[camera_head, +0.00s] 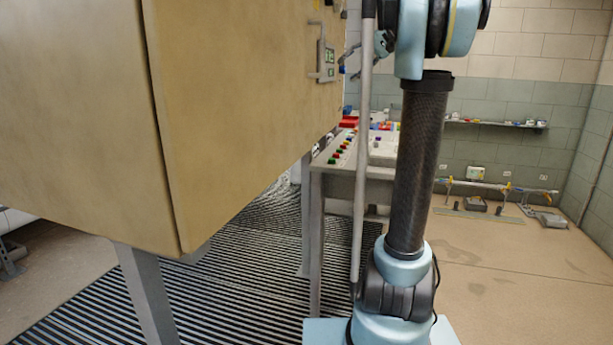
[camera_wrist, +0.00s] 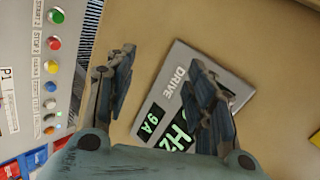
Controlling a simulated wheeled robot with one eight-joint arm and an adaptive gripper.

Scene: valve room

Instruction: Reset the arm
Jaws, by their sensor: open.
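My gripper (camera_wrist: 162,60) is open and empty in the wrist view, with its two dark fingers apart. Between and behind the fingers is a grey drive panel (camera_wrist: 236,88) with green lit digits, tilted in the picture, on a tan surface. The right finger covers part of it. In the head view my gripper (camera_head: 351,59) is small and partly hidden behind my arm, close to the tan cabinet's side where the drive panel (camera_head: 326,60) sits. Whether it touches the panel cannot be told. My arm stands up at the right of the head view.
A large tan cabinet (camera_head: 240,95) on metal legs fills the left. A console (camera_head: 378,158) with coloured buttons stands behind it; the button strip (camera_wrist: 50,75) shows at left in the wrist view. A wall shelf (camera_head: 495,123) is behind. Floor at right (camera_head: 520,270) is clear.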

